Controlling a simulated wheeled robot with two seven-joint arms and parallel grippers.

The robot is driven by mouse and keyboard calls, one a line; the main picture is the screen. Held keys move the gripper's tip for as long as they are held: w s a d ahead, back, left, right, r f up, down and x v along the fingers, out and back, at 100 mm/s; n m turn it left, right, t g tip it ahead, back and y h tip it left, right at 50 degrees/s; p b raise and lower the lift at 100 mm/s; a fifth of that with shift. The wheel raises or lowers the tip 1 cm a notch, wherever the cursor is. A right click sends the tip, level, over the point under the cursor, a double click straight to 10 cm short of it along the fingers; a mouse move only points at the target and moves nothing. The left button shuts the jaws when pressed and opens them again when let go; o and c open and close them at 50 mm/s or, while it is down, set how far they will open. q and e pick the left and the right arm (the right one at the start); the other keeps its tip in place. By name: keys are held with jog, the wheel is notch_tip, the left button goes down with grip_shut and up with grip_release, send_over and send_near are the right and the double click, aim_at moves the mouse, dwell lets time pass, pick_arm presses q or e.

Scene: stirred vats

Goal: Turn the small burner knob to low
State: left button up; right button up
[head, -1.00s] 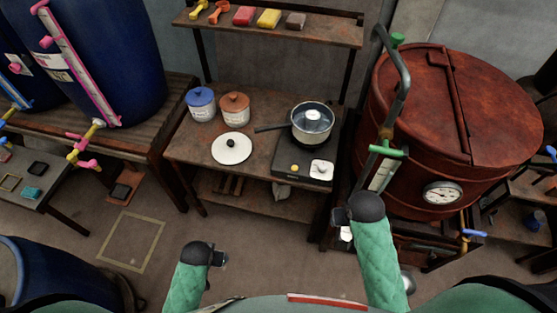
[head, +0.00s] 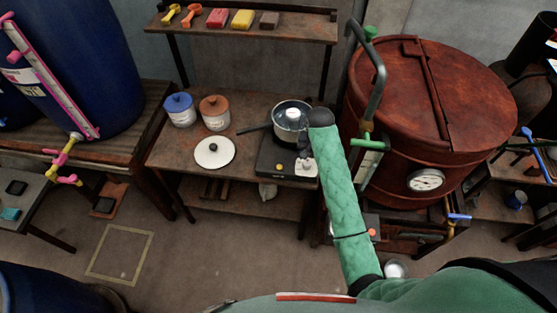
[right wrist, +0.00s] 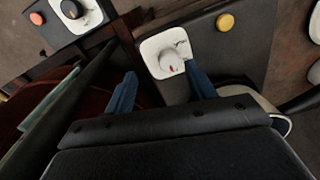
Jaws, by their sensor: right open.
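The small burner (head: 270,160) is a dark box on the brown bench, with a pot (head: 288,125) on top. Its white knob (right wrist: 171,62) with a red mark sits on a white plate on the burner's front, beside a yellow button (right wrist: 225,22). My right gripper (right wrist: 161,85) is open and empty; its blue fingers point toward the knob plate. In the picture the knob lies nearer the right finger, and I cannot tell whether they touch. In the head view my right arm and gripper (head: 304,155) partly cover the burner's right side. My left gripper is out of view.
A white lid (head: 214,152), a blue jar (head: 180,110) and a brown-lidded jar (head: 215,114) stand left of the pot. A rusty red vat (head: 430,120) stands close on the right. Another black knob (right wrist: 72,8) with a red button (right wrist: 37,18) shows in the wrist view.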

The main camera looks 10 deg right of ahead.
aim_at(307, 163)
jog(key=shift+w+a+r, duration=0.1)
jog(key=shift+w+r, duration=0.15)
jog(key=shift+w, duration=0.8)
jog(key=shift+f+p, duration=0.5)
jog(key=shift+f, duration=0.15)
notch_tip(307, 163, down, 5)
jog(key=shift+a+r+p, duration=0.15)
jog(key=shift+p, duration=0.85)
jog(key=shift+f, duration=0.9)
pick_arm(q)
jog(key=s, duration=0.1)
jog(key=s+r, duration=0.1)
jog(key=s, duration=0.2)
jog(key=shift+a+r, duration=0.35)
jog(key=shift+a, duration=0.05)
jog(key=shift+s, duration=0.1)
pick_arm(e)
jog(key=shift+w, duration=0.1)
jog(key=c, duration=1)
